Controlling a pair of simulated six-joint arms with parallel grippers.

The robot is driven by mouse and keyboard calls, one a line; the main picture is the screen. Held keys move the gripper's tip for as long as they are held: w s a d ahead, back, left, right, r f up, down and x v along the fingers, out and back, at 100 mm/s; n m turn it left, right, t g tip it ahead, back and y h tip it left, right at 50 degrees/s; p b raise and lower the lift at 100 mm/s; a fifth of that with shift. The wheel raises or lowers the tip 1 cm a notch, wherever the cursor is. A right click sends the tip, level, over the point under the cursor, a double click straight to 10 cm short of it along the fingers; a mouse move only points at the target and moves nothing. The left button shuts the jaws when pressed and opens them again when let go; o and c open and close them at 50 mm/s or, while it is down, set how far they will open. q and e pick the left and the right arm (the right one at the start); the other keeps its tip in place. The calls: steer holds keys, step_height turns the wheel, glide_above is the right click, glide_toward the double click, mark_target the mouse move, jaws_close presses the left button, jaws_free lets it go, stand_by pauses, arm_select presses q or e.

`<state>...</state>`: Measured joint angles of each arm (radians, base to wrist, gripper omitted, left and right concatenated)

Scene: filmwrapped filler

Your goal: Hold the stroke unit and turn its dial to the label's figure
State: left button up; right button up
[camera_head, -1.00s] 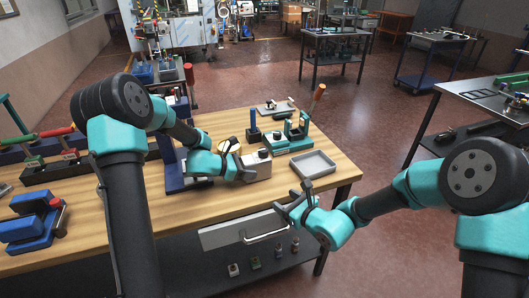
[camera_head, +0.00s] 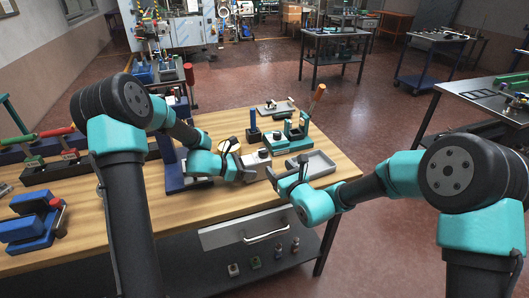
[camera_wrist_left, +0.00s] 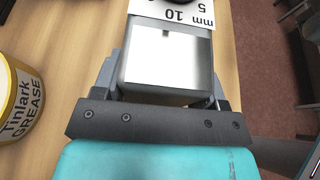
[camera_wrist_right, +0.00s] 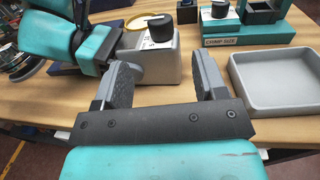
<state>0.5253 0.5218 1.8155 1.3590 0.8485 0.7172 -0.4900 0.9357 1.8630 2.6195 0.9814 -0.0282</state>
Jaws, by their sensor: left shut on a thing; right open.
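The stroke unit (camera_head: 258,161), a grey metal box with a black dial on top, stands on the wooden bench. In the left wrist view its body (camera_wrist_left: 168,62) lies between the fingers, beside a scale plate (camera_wrist_left: 180,14) reading "mm", 10 and 5. My left gripper (camera_head: 245,174) is shut on the unit's body. My right gripper (camera_head: 288,174) is open and empty, just right of the unit. In the right wrist view the dial (camera_wrist_right: 160,27) shows beyond the open fingers (camera_wrist_right: 165,75). The dial's exact setting is too small to read.
A grey tray (camera_wrist_right: 287,112) lies right of the unit. A yellow grease tin (camera_wrist_left: 18,100) stands close to my left gripper. A drawer with a handle (camera_head: 266,234) is below the bench edge.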

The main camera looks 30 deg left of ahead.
mark_target(265, 149)
steer(key=x, duration=1)
steer(key=shift+w+a, duration=0.15)
steer(key=shift+a, duration=0.1)
steer(key=c, duration=0.9)
steer(key=shift+n+g+y, duration=0.4)
steer(key=shift+n+g, duration=0.1)
steer(key=shift+g, duration=0.2)
steer(key=shift+w+n+g+y, duration=0.1)
steer(key=shift+n+g+y, duration=0.5)
steer(key=shift+n+g, duration=0.95)
steer(key=shift+w+n+g+y, duration=0.1)
steer(key=shift+n+g+y, duration=0.7)
steer(key=shift+g, duration=1.35)
steer(key=n+g+h, duration=0.1)
steer(key=n+g, duration=0.2)
steer(key=g, duration=0.1)
steer(key=n+g+h, duration=0.1)
steer(key=n+g, duration=0.2)
steer(key=g, duration=0.2)
steer(key=shift+w, duration=0.2)
steer(key=shift+n, duration=0.25)
